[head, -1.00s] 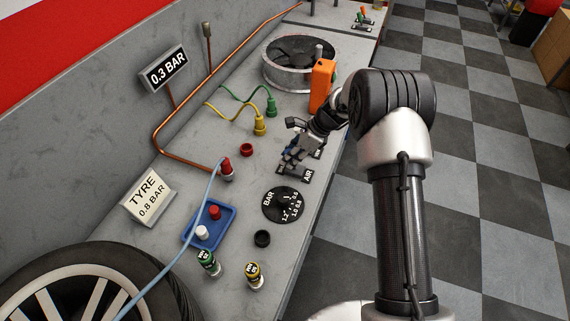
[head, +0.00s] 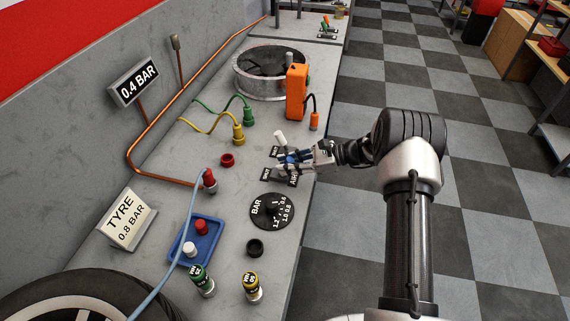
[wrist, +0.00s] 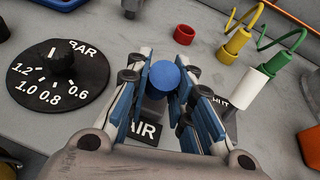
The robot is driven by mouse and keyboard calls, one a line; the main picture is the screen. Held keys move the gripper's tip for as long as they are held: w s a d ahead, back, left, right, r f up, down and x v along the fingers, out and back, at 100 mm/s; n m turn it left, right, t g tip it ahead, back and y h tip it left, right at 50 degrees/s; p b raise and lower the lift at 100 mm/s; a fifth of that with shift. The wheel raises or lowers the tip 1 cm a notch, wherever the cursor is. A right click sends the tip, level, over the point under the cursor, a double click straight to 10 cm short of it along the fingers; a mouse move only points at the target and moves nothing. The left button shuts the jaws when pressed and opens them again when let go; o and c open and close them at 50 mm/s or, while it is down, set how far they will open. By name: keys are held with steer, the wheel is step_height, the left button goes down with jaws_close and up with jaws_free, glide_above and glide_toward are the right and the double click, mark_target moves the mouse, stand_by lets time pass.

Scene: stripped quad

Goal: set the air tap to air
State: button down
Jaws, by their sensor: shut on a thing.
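The air tap shows as a round blue knob (wrist: 165,78) between my fingers in the wrist view. In the head view, my gripper (head: 288,158) is on it at the right edge of the bench. My gripper is shut on the blue knob. The AIR label (wrist: 142,133) lies just below the knob in the wrist view, partly covered by my fingers. A second label, partly hidden and ending in "HUT" (wrist: 222,104), lies to the right. The tap's body is mostly hidden, so I cannot tell its exact setting.
A white cylinder (head: 280,137) stands close behind my gripper. The round BAR dial (head: 272,211) and a black ring (head: 255,248) are nearer. An orange box (head: 296,92) stands farther back. The gauge (head: 134,82) reads 0.4 BAR; the tyre sign (head: 127,219) reads 0.8 BAR.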

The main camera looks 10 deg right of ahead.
steer(key=shift+y, duration=0.3)
steer(key=c, duration=1.4)
jaws_free()
steer(key=shift+d, duration=0.15)
steer(key=v, duration=1.2)
steer(key=shift+s, duration=0.2)
steer(key=shift+r, duration=0.1)
